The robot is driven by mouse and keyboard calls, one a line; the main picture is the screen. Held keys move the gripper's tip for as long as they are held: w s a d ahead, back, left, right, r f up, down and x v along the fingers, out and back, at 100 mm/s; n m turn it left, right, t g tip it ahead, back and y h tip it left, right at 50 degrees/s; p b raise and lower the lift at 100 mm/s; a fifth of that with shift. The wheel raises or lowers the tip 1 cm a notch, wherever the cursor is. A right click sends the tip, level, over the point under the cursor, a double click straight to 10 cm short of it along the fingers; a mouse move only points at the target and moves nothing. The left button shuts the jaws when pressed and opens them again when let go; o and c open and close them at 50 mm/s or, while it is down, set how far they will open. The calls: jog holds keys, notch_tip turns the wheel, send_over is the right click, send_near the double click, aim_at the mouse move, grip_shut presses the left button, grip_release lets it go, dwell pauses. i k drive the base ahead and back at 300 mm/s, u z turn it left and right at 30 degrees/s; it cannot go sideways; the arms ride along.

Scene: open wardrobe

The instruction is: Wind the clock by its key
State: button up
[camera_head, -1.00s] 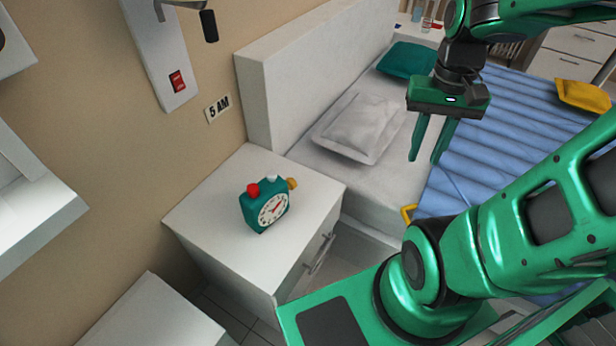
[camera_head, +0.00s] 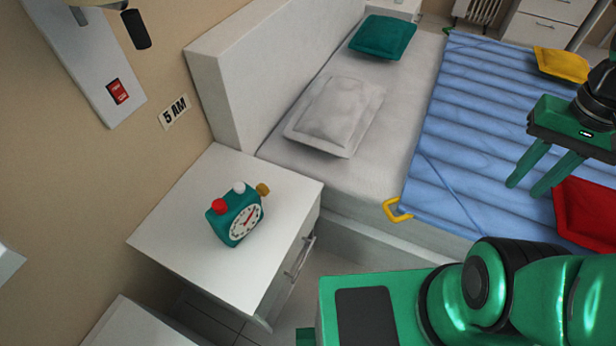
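The clock (camera_head: 236,215) is a small teal alarm clock with a white round face, standing upright on the white nightstand (camera_head: 180,228). It has a red button and a white button on top. A golden-brown knob, which looks like the key (camera_head: 263,190), sticks out at its back right. My gripper (camera_head: 526,190) is at the right of the view, above the bed and well apart from the clock. Its two green fingers point down and are spread, with nothing between them.
The bed (camera_head: 408,137) has a white headboard (camera_head: 270,70), a grey pillow (camera_head: 335,115), a teal pillow (camera_head: 383,37) and a blue cover. A yellow handle (camera_head: 396,210) sticks out at its side.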

aim_at(263, 190)
jog(key=z, duration=0.25)
jog(key=k, duration=1.85)
jog(key=u, duration=1.1)
jog(key=i, duration=1)
jog(key=z, duration=0.05)
